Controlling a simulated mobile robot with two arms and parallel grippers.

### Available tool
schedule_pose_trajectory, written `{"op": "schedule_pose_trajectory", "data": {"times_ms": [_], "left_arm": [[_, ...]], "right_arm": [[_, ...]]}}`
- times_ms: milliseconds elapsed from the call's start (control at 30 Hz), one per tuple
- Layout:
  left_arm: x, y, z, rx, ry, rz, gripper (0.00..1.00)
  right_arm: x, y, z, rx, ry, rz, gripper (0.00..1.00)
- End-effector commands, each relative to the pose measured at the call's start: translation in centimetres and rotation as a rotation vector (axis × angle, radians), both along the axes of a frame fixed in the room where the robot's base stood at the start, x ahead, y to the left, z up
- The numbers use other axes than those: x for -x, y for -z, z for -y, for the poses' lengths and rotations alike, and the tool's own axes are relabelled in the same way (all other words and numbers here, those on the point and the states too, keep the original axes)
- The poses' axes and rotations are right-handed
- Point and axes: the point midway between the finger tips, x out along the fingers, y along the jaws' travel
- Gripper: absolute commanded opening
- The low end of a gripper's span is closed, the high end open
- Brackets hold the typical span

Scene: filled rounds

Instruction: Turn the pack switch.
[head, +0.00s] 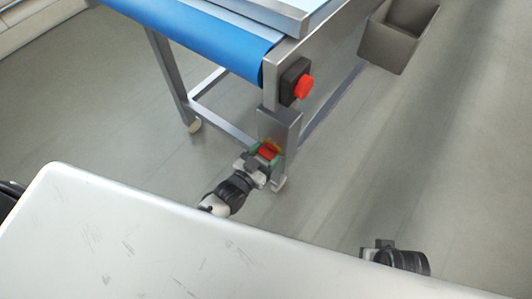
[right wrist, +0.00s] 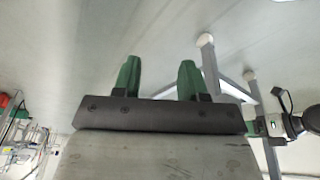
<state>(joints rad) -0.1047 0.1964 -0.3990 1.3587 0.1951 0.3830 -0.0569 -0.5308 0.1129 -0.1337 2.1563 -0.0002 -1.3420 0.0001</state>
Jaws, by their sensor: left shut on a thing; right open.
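The pack switch, a red handle (head: 268,151) with a yellow edge behind it, sits on a grey metal box (head: 282,124) at the leg of the conveyor. My left gripper (head: 266,154) reaches it from the lower left and its green fingers are shut on the red handle. The fingers partly hide the handle, so its exact angle cannot be told. My right gripper (right wrist: 158,72) shows in the right wrist view with its two green fingers apart and nothing between them. In the head view only a dark part of my right arm shows at the lower right.
A red push button (head: 303,87) on a black box is just above the switch. The blue conveyor belt (head: 205,40) is at the upper left. A grey bin (head: 385,48) hangs at the upper right. The floor (head: 430,150) to the right is clear.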

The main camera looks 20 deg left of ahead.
Motion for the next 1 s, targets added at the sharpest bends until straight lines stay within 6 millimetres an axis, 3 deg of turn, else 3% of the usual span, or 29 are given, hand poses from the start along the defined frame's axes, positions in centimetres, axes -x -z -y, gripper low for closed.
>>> {"op": "schedule_pose_trajectory", "data": {"times_ms": [100,133,267,667,1000], "left_arm": [[0.1,0.1,0.0,-0.004,0.001,-0.001,0.36],[0.1,0.1,0.0,-0.005,0.001,0.0,0.64],[0.0,0.1,0.0,-0.004,0.001,-0.001,0.84],[0.9,0.0,-0.3,-0.001,0.0,-0.001,0.85],[7.2,0.0,-2.6,-0.003,0.0,-0.004,0.85]], "right_arm": [[0.0,0.0,0.0,0.0,0.0,0.001,0.42],[0.0,0.0,0.0,0.0,0.0,0.001,0.42],[0.0,0.0,0.0,0.0,0.0,0.001,0.42],[-0.1,-0.2,0.0,-0.001,0.0,0.006,0.42],[0.1,4.2,-0.1,0.001,-0.004,-0.027,0.42]]}}
